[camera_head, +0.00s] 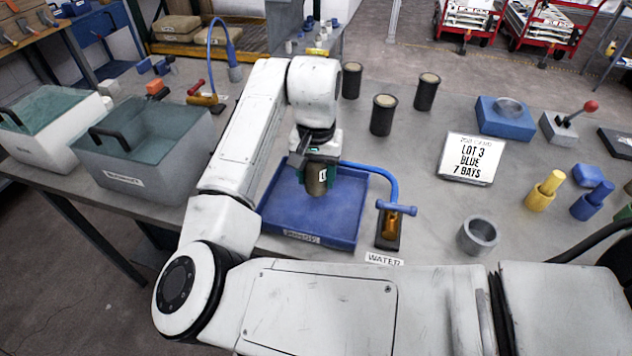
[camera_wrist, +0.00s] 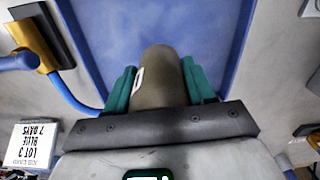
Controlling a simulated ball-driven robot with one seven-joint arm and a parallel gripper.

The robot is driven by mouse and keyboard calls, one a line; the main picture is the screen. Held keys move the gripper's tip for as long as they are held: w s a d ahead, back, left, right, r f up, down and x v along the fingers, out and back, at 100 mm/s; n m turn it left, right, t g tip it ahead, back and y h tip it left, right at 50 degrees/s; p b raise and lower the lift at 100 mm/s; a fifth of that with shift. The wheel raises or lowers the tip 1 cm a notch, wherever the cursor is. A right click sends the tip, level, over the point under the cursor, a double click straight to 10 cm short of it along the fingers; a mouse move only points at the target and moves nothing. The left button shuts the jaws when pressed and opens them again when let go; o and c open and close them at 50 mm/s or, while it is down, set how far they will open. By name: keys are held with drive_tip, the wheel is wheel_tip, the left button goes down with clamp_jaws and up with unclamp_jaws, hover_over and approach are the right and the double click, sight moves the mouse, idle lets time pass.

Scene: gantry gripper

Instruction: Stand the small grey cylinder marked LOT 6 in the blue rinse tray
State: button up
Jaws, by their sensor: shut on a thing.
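My gripper (camera_head: 318,172) is shut on a small grey-brown cylinder (camera_head: 316,186), over the middle of the blue tray (camera_head: 335,236). The wrist view shows the cylinder (camera_wrist: 158,78) between the two green fingers of my gripper (camera_wrist: 158,85), with the blue tray (camera_wrist: 200,25) beyond it. A white label shows on its side, but I cannot read the marking. The cylinder looks about upright. I cannot tell whether its lower end touches the tray floor. The tray is otherwise empty where I can see it; my arm hides part of its left side.
A blue hose with a tap (camera_head: 392,228) stands at the tray's right edge, beside a WATER label (camera_head: 384,258). Several dark cylinders (camera_head: 382,115) stand behind. A LOT 3 sign (camera_head: 470,159) and a grey ring (camera_head: 478,235) are to the right. Two water-filled tubs (camera_head: 150,165) are left.

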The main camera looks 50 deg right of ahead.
sight(316, 184)
drive_tip(key=shift+f+p, duration=0.3)
drive_tip(key=shift+f, duration=1.25)
drive_tip(key=o, duration=1.4)
drive_tip(key=shift+f, duration=0.15)
wheel_tip(316, 184, up, 12)
drive_tip(key=shift+r+b, duration=0.2)
drive_tip(key=shift+b, duration=0.3)
